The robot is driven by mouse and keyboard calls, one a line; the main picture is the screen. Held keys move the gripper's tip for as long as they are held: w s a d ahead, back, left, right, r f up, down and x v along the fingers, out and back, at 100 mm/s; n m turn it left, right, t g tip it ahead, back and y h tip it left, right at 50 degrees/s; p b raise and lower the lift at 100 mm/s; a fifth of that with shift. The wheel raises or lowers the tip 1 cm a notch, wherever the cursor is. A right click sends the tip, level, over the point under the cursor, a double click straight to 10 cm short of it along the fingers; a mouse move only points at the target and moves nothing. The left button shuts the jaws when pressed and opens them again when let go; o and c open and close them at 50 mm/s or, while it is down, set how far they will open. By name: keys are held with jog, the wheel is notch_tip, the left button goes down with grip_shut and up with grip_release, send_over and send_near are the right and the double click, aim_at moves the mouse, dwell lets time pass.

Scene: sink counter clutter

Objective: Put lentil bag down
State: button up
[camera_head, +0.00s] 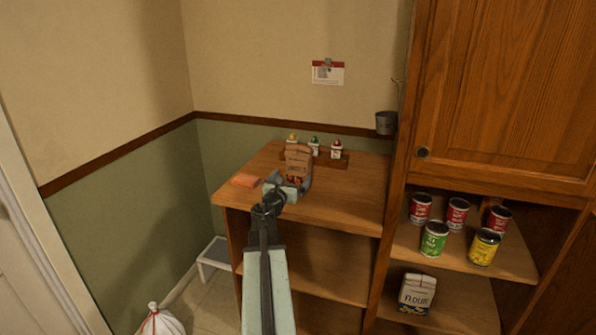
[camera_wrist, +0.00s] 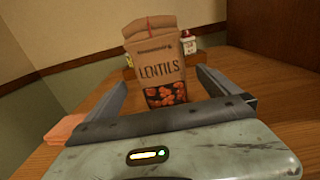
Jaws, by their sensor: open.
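The lentil bag (camera_head: 298,160) is a brown paper bag standing upright on the wooden counter top (camera_head: 345,205). In the wrist view the bag (camera_wrist: 158,68) shows its LENTILS label and a picture of red lentils, and it leans slightly in the picture. My gripper (camera_head: 289,184) is open in front of the bag. In the wrist view the two fingers of my gripper (camera_wrist: 165,82) stand wide apart, one on each side of the bag's lower part, with a gap at the right. The bag's bottom edge is partly hidden by my gripper.
An orange sponge-like block (camera_head: 245,180) lies left of my gripper. Several small bottles (camera_head: 336,149) stand on a dark tray (camera_head: 330,161) behind the bag. Cans (camera_head: 434,239) and a flour bag (camera_head: 416,293) sit on the right shelves. The counter's right side is clear.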

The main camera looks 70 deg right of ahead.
aim_at(299, 160)
jog(key=a, duration=0.3)
jog(key=shift+s, duration=0.1)
jog(key=d+r+p, duration=0.2)
jog(key=d, duration=0.1)
jog(key=d+r+p, duration=0.1)
jog(key=shift+w+d, duration=0.35)
jog(key=shift+w, duration=0.05)
jog(key=shift+a+f, duration=0.1)
jog(key=shift+f, duration=0.15)
jog(key=d, duration=0.7)
jog(key=shift+d+f+b, duration=0.15)
jog(key=shift+d+b, duration=0.2)
jog(key=shift+d, duration=0.05)
jog(key=shift+a, duration=0.1)
jog(key=shift+c, duration=0.7)
jog(key=c, duration=1.6)
